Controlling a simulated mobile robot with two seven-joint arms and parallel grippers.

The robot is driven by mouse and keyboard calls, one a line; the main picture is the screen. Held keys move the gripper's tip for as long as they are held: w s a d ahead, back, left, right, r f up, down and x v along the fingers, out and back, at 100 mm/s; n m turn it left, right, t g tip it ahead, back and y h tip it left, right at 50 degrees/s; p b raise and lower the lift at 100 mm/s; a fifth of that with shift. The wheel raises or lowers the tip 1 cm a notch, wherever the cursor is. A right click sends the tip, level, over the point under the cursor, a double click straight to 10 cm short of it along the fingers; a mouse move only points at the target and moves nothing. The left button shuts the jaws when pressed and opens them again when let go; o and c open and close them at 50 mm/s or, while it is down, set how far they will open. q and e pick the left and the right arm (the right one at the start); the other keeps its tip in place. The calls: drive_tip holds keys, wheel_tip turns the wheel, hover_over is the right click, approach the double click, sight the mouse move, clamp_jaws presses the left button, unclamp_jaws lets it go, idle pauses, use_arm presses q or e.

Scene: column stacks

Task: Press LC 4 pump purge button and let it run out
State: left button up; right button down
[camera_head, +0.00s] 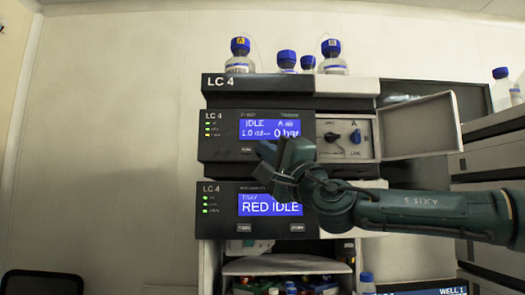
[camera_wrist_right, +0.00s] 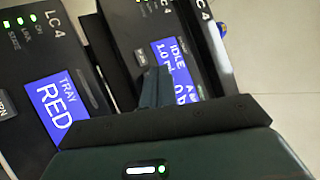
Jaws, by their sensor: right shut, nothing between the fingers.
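The LC 4 pump module (camera_head: 222,150) is the upper black unit of the stack. Its blue display (camera_head: 269,125) reads IDLE, 1.0 and 0 bar. A small button (camera_head: 247,150) sits below the display on the left; its label is too small to read. In the right wrist view a button (camera_wrist_right: 140,57) shows just beyond my fingertips. My right gripper (camera_head: 280,152) is shut and empty in front of the pump's lower face, hiding the area right of that button. The closed fingers also show in the wrist view (camera_wrist_right: 155,88). I cannot tell whether they touch the panel. My left gripper is not in view.
Below is another LC 4 module with a display (camera_head: 270,204) reading RED IDLE. Blue-capped bottles (camera_head: 240,58) stand on top. A valve panel (camera_head: 345,138) and an open door (camera_head: 417,127) are right of the pump.

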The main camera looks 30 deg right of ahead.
drive_tip(key=shift+w+d, duration=0.1)
idle(0.7)
drive_tip(key=shift+w+d, duration=0.1)
drive_tip(key=shift+w, duration=0.2)
drive_tip(key=shift+w+d, duration=0.25)
drive_tip(key=shift+w, duration=0.05)
idle(0.8)
drive_tip(key=shift+b, duration=0.3)
drive_tip(key=shift+s+a+b, duration=0.3)
drive_tip(key=shift+s+a, duration=0.15)
drive_tip(key=shift+s, duration=0.25)
drive_tip(key=s+a, duration=0.1)
drive_tip(key=s+b, duration=0.1)
drive_tip(key=s+a, duration=0.1)
drive_tip(key=s, duration=0.1)
drive_tip(key=shift+s+a+b, duration=0.1)
drive_tip(key=shift+a+b, duration=0.2)
drive_tip(key=shift+b, duration=0.05)
